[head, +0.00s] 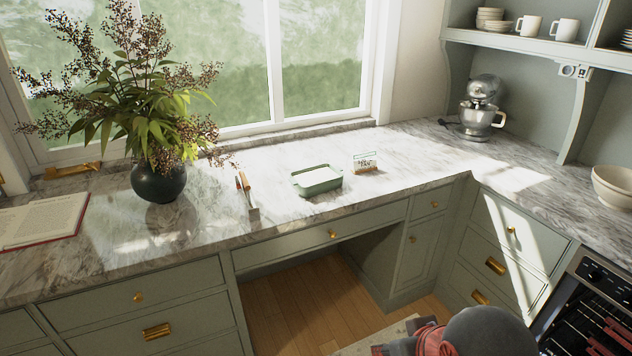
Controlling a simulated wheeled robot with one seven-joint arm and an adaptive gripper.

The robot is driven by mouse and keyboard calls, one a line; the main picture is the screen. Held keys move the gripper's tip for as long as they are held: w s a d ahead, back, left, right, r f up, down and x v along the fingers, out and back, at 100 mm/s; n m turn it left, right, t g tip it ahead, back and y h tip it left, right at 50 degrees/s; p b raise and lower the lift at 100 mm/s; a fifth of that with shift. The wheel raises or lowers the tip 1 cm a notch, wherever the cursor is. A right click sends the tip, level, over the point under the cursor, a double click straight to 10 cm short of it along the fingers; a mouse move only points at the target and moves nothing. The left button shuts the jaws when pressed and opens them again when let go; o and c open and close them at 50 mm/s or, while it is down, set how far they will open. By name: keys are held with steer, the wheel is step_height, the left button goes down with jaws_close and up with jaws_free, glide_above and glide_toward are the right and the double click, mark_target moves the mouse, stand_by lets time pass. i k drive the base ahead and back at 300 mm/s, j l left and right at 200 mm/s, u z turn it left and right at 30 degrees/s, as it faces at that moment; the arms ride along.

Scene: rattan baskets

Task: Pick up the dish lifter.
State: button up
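A slim utensil (246,190) lies on the marble counter, left of the green dish. It has an orange-brown handle toward the window and a flat greyish end near the counter's front edge. It is the only thing in view that looks like the dish lifter, but it is too small to be sure. A second thin strip seems to lie alongside its handle. Nothing is touching it from above. My gripper is not in view; only a grey rounded part and reddish parts of my own arm show at the bottom right.
The green rectangular dish (318,180) and a small card holder (364,162) stand to the right. A dark vase (159,181) with a spreading plant and an open book (40,225) are at left. A mixer (480,108) stands back right. Counter around the utensil is mostly clear.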

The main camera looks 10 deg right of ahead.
mark_target(242, 180)
steer(key=i+j+z, duration=0.1)
steer(key=i+j, duration=0.6)
steer(key=i, duration=0.25)
steer(key=i+j+z, duration=0.15)
steer(key=i+j, duration=0.65)
steer(key=i, duration=0.1)
